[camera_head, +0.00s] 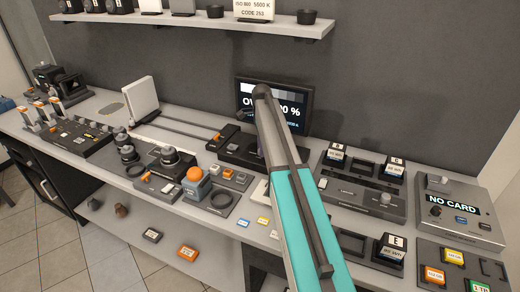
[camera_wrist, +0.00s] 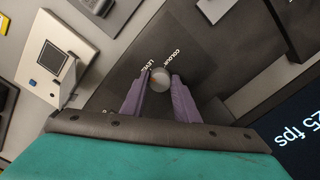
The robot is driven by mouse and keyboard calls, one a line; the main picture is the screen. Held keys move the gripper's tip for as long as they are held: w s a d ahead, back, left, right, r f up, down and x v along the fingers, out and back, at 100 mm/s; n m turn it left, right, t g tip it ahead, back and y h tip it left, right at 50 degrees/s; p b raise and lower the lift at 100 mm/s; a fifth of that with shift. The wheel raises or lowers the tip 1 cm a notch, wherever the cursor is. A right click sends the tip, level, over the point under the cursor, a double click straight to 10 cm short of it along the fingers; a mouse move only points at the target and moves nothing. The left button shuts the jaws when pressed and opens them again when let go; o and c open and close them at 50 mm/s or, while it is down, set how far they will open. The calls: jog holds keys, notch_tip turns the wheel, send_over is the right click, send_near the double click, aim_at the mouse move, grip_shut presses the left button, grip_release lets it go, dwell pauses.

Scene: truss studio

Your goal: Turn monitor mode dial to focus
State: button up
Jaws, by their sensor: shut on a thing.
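The monitor mode dial (camera_wrist: 160,80) is a small round grey knob on a dark panel, with the labels LEVEL and COLOUR printed beside it. No full FOCUS label is readable. My gripper (camera_wrist: 160,77) has its two purple fingers shut on the dial, one on each side. The dial's pointer direction cannot be made out clearly. In the head view the monitor screen (camera_head: 298,97) stands behind my arm, which hides part of its text. The dial is hidden behind my arm there.
A device with a raised flap (camera_wrist: 57,62) lies left of the fingers in the wrist view. Lenses and an orange ball (camera_head: 194,174) stand left.

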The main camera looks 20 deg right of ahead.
jog(key=n+b, duration=0.1)
jog(key=n, duration=1)
jog(key=shift+b, duration=0.3)
dwell(0.3)
jog(key=o, duration=1.1)
jog(key=shift+r, duration=0.1)
notch_tip(320, 180, up, 14)
jog(key=p, duration=0.7)
jog(key=shift+f, duration=0.2)
